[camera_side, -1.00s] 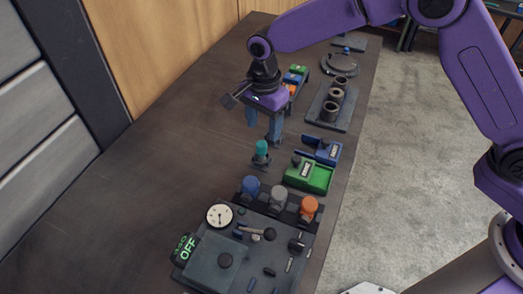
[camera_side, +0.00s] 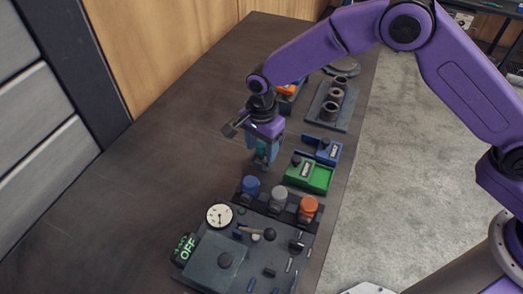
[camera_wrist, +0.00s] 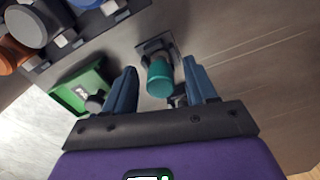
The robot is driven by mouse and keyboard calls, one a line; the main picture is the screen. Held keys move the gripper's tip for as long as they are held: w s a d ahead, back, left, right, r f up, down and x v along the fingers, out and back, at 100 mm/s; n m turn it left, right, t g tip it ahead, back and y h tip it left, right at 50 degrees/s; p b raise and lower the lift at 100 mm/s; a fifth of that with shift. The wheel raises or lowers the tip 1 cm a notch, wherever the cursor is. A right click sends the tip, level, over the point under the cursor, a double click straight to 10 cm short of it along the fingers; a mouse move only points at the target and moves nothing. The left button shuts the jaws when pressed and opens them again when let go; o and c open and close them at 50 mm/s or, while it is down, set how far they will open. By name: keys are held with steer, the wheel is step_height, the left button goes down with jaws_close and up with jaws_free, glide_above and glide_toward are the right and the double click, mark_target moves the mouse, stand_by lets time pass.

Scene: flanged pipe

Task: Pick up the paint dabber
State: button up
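The paint dabber has a teal cylindrical top (camera_wrist: 160,78) and a dark base on a small dark plate on the table. In the wrist view it stands between the two blue fingers of my gripper (camera_wrist: 158,88), which are open with gaps on both sides. In the side view my gripper (camera_side: 264,158) is low over the dabber's spot. Its fingers mostly hide the dabber, and a bit of teal (camera_side: 263,146) shows between them.
A green box (camera_side: 309,172) and a blue box (camera_side: 324,150) stand to the right of my gripper. Blue, grey and orange knobs (camera_side: 279,200) stand in a row in front, by a panel with a gauge (camera_side: 219,215). The table to the left (camera_side: 150,150) is clear.

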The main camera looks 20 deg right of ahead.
mark_target(261, 144)
jaws_close()
steer(key=shift+r, duration=0.1)
steer(key=shift+r, duration=0.5)
step_height(261, 144, up, 2)
steer(key=shift+r, duration=0.15)
steer(key=s+d+r, duration=0.8)
steer(key=s+r, duration=0.1)
steer(key=s, duration=0.2)
steer(key=shift+d+r, duration=0.2)
steer(key=shift+r, duration=0.1)
